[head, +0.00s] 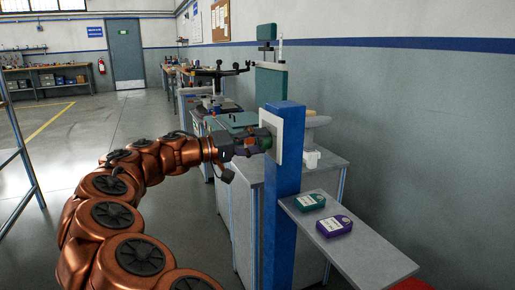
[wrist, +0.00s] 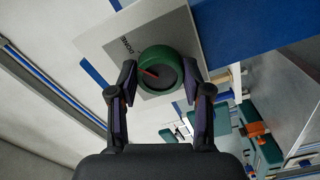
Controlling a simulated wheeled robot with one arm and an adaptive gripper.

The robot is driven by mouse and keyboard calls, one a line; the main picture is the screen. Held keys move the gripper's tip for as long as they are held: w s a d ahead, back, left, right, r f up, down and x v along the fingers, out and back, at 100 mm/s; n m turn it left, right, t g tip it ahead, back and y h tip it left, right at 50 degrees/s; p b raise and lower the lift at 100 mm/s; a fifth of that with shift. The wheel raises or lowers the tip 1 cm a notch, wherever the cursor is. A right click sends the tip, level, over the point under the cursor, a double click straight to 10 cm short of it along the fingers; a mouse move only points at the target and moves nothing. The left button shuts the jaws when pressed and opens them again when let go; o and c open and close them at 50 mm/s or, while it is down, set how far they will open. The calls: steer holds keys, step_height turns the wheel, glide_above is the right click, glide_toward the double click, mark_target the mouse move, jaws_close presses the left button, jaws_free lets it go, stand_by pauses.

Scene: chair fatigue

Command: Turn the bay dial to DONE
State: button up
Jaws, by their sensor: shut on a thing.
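The bay dial (wrist: 168,56) is a round green knob with a dark face and a red pointer. The word DONE is printed up and left of the knob, and the red pointer points left and slightly up, below that word. My gripper (wrist: 160,84) is shut on the dial, one finger on each side of the rim. In the head view my gripper (head: 262,144) reaches the plate (head: 280,125) on the blue post (head: 283,205), and hides most of the dial.
A grey shelf (head: 372,257) juts from the post, with a green device (head: 310,201) and a purple device (head: 335,226) on it. A workbench (head: 325,165) stands behind the post, near the wall. The floor (head: 110,125) at left is open.

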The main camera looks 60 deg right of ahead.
steer(key=shift+m, duration=0.5)
steer(key=o, duration=1.2)
steer(key=shift+c, duration=0.2)
steer(key=shift+w+a, duration=0.1)
steer(key=v, duration=1.1)
steer(key=shift+w+a, duration=0.2)
steer(key=shift+a, duration=0.1)
